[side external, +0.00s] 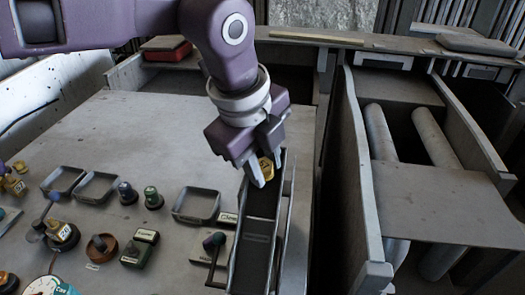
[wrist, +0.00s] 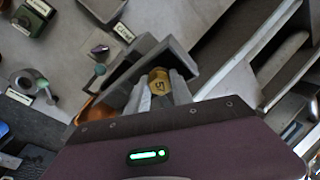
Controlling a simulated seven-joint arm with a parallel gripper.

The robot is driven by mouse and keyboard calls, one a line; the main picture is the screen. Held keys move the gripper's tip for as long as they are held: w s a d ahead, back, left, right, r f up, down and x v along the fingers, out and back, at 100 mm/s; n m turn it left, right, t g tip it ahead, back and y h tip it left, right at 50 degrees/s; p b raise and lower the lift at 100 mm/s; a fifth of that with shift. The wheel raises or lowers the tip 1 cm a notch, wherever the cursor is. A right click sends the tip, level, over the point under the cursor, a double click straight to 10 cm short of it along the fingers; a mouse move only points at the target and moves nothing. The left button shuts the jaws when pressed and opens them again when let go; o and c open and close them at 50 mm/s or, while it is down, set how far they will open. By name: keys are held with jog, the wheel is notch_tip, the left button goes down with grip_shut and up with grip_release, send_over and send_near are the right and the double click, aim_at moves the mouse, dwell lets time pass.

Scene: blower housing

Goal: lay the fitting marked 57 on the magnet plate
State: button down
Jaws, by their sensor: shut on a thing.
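My gripper (side external: 268,174) is shut on a small yellow fitting (side external: 265,166), held above the far part of a long dark trough (side external: 257,232). In the wrist view the yellow fitting (wrist: 159,80) sits between the two grey fingers of my gripper (wrist: 162,93). It bears a dark mark that looks like a 5; the rest of the mark is not readable. I cannot tell for certain which thing is the magnet plate. A flat light plate (side external: 203,262) with an upright, dark-knobbed lever (side external: 215,241) lies just left of the trough.
A shallow labelled tray (side external: 196,205) and two empty trays (side external: 94,187) lie on the grey table. Knobbed pieces (side external: 152,197), a green box (side external: 140,248) and a round yellow-marked piece (side external: 62,235) stand nearby. The table's back middle is clear.

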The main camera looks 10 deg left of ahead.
jog(key=shift+f, duration=0.15)
jog(key=c, duration=1)
grip_release()
jog(key=shift+c, duration=0.2)
jog(key=shift+o, duration=0.2)
jog(key=shift+w+r, duration=0.1)
jog(key=shift+r, duration=0.1)
jog(key=shift+o, duration=0.3)
notch_tip(320, 180, up, 4)
jog(key=shift+d+f, duration=0.15)
jog(key=shift+f, duration=0.05)
jog(key=shift+a+r, duration=0.2)
jog(key=shift+r, duration=1.6)
